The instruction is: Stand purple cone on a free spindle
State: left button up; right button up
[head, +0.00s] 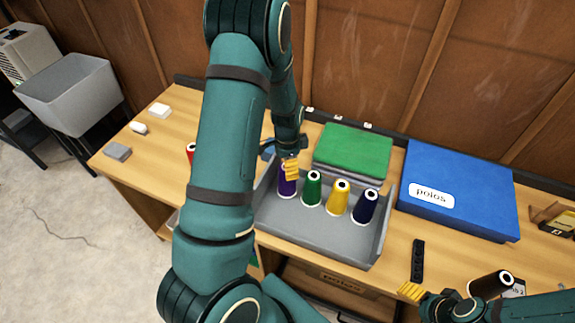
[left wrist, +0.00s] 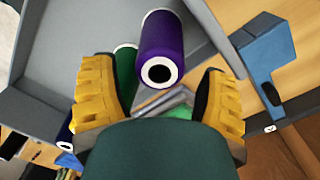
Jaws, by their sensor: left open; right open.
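The purple cone (head: 287,183) stands at the left end of a row in the grey tray (head: 317,233). In the left wrist view the purple cone (left wrist: 168,48) shows its white-rimmed top, lying beyond and between the open yellow fingers. My left gripper (head: 291,169) is open just above and over the purple cone; I see no grip on it. My right gripper (head: 418,294) is open at the lower right, near a black cone (head: 487,287). No bare spindle is clearly visible; my left arm hides part of the table.
Green (head: 312,190), yellow (head: 338,200) and navy (head: 365,209) cones stand right of the purple one. A black strip (head: 418,258) lies right of the tray. A red cone (head: 190,150) is partly hidden.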

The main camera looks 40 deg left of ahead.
pick_arm(q)
notch_tip(320, 180, up, 11)
jog(key=shift+a+r, duration=0.15)
jog(key=shift+r, duration=0.05)
jog(key=shift+f, duration=0.1)
pick_arm(e)
jog(key=shift+s+f, duration=0.1)
